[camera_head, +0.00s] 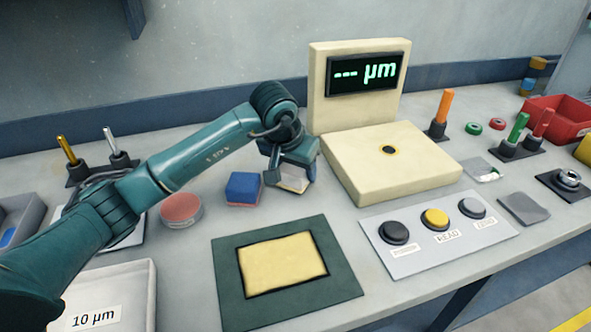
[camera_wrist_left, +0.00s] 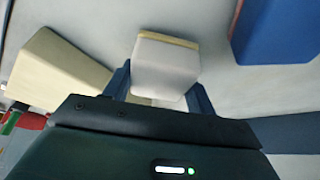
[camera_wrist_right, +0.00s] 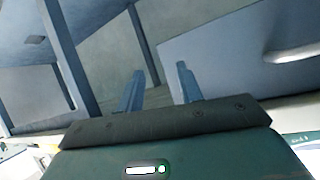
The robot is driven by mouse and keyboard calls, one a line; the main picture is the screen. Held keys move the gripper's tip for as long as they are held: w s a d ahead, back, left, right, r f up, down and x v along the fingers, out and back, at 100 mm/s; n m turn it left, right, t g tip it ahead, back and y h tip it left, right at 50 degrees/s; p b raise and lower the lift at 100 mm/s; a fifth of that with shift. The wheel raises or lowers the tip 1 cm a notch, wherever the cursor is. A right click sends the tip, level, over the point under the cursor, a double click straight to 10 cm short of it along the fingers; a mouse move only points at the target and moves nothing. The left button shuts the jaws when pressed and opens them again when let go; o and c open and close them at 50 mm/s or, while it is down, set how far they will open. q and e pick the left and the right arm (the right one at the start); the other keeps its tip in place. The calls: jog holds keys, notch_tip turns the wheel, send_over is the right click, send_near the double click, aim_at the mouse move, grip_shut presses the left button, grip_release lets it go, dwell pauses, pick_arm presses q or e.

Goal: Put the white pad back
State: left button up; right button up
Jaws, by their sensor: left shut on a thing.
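The white pad (camera_head: 292,184) is a small pale block with a tan layer on one face. My left gripper (camera_head: 289,176) is shut on it, at or just above the table between the blue pad and the cream gauge; I cannot tell if it touches the table. In the left wrist view the white pad (camera_wrist_left: 167,66) sits between the two fingers of the left gripper (camera_wrist_left: 160,80). My right gripper (camera_wrist_right: 160,82) shows only in the right wrist view, open and empty, away from the tabletop objects.
A blue pad (camera_head: 244,186) stands close to the left of the white pad, and a round red pad (camera_head: 181,207) lies farther left. The cream gauge (camera_head: 390,165) stands close to the right. A green-framed plate (camera_head: 230,275) lies in front. A button panel (camera_head: 470,240) is at the right.

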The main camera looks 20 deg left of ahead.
pick_arm(q)
jog(key=shift+f, duration=0.45)
jog(key=shift+f, duration=0.15)
jog(key=o, duration=1)
jog(key=shift+c, duration=0.2)
jog(key=shift+r, duration=0.3)
jog(key=v, duration=1.1)
jog(key=shift+s+r, duration=0.2)
jog(key=shift+r, duration=0.1)
jog(key=shift+a, duration=0.1)
